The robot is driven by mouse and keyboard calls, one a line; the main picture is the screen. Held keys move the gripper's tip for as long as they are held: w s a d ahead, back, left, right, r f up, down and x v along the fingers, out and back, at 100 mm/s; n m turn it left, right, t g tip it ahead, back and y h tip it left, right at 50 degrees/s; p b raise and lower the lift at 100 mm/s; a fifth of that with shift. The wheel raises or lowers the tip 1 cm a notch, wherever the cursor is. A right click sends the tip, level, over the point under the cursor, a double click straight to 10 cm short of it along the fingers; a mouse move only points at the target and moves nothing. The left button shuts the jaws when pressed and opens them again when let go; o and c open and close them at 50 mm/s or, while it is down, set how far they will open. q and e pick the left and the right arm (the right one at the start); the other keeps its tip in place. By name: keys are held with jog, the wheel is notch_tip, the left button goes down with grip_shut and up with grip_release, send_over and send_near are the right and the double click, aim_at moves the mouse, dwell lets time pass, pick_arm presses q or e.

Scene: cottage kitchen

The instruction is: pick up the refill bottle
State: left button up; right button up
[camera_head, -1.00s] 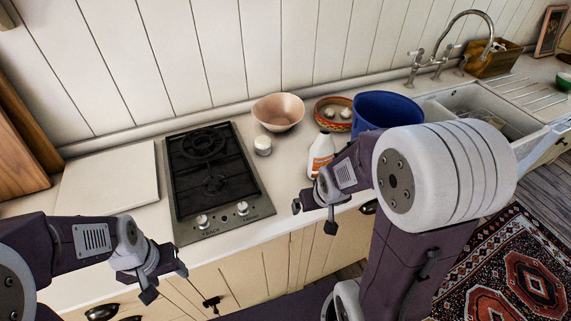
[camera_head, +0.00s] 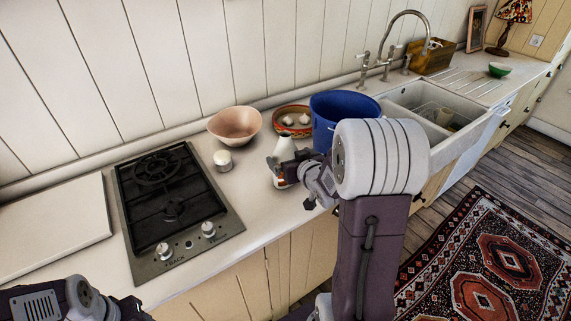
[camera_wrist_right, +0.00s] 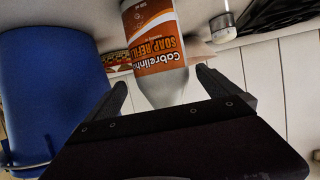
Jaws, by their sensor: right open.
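The refill bottle (camera_head: 284,148) is white with an orange label and stands on the counter in front of the blue bucket, partly hidden by my right gripper (camera_head: 287,173). In the right wrist view the bottle (camera_wrist_right: 155,45) appears upside down, its label reading "Soap Refill". There my right gripper (camera_wrist_right: 165,90) is open, one finger on each side of the bottle's near end. I see no finger clearly touching it. My left arm shows only at the bottom left corner of the head view; its gripper (camera_head: 132,308) is cut off by the frame edge.
The blue bucket (camera_head: 335,108) stands close beside the bottle. A pink bowl (camera_head: 234,124), a white jar (camera_head: 223,161) and a patterned dish with garlic (camera_head: 291,119) are behind and left. A gas hob (camera_head: 172,205) lies further left. The counter front between hob and bottle is clear.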

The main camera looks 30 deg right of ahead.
jog(key=shift+w+f, duration=0.25)
jog(key=shift+w, duration=0.3)
jog(key=x, duration=0.5)
jog(key=shift+w, duration=0.1)
jog(key=shift+r, duration=0.15)
jog(key=c, duration=2)
jog(key=shift+r+p, duration=1.4)
jog(key=shift+r, duration=3.6)
